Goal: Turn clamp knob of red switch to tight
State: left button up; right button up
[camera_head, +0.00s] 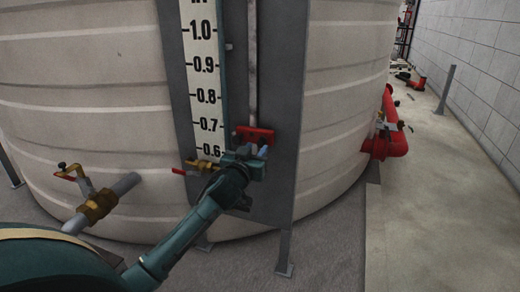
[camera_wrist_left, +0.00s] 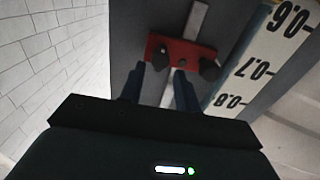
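The red switch (camera_head: 254,133) is a small red block on a thin vertical rail, right of the level scale on the grey panel. My left gripper (camera_head: 259,152) is just below it in the head view. In the left wrist view the red switch (camera_wrist_left: 182,54) carries two dark clamp knobs, a left one (camera_wrist_left: 160,58) and a right one (camera_wrist_left: 209,69). The fingers of my left gripper (camera_wrist_left: 160,84) are apart, with the rail visible between them and nothing held. The fingertips lie near the left knob; whether they touch it I cannot tell. My right gripper is out of view.
The scale (camera_head: 206,80) is fixed to the panel on a large pale tank (camera_head: 90,100). A brass valve with a red handle (camera_head: 200,165) sits close left of my gripper. Another brass valve (camera_head: 97,205) is further left.

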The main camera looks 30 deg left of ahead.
aim_at(261, 143)
pick_arm(q)
jog(key=shift+b+x, duration=0.4)
jog(key=shift+x, duration=1.7)
grip_shut()
